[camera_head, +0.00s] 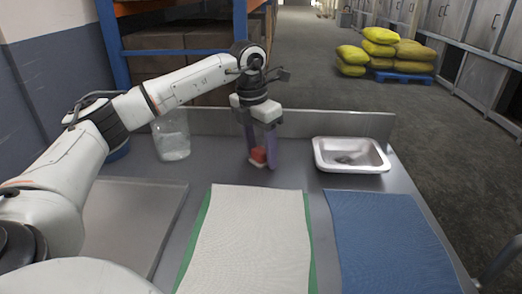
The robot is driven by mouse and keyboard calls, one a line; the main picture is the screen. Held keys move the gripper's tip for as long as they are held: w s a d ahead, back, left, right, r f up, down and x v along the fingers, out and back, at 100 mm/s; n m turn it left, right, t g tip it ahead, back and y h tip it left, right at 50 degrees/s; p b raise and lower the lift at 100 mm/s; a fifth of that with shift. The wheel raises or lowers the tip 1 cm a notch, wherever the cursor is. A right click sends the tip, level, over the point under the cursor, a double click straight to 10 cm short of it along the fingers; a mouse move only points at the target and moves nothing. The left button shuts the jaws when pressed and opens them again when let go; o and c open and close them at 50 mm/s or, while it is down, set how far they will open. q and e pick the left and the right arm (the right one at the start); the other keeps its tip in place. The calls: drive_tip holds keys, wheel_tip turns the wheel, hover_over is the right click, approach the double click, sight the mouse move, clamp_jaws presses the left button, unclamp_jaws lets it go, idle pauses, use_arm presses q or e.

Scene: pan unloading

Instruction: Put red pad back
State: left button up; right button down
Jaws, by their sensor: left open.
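The red pad (259,155) is a small red block near the back of the grey metal table (208,170). My left gripper (261,158) reaches in from the left and points down over it. Its purple fingers are open, one on each side of the red pad, and partly hide it. I cannot tell whether the fingers touch it. My right gripper does not show.
A clear jar (171,138) stands left of the gripper. A white-rimmed basin (350,155) is to its right. In front lie a white mat (250,240) over a green one (194,240) and a blue mat (390,240). A raised back edge (330,122) borders the table.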

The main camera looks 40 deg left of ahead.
sight(256, 152)
use_arm(q)
wheel_tip(256, 152, up, 12)
drive_tip(key=s+p, duration=0.1)
drive_tip(key=shift+s, duration=0.4)
drive_tip(key=shift+a, duration=0.1)
idle(0.5)
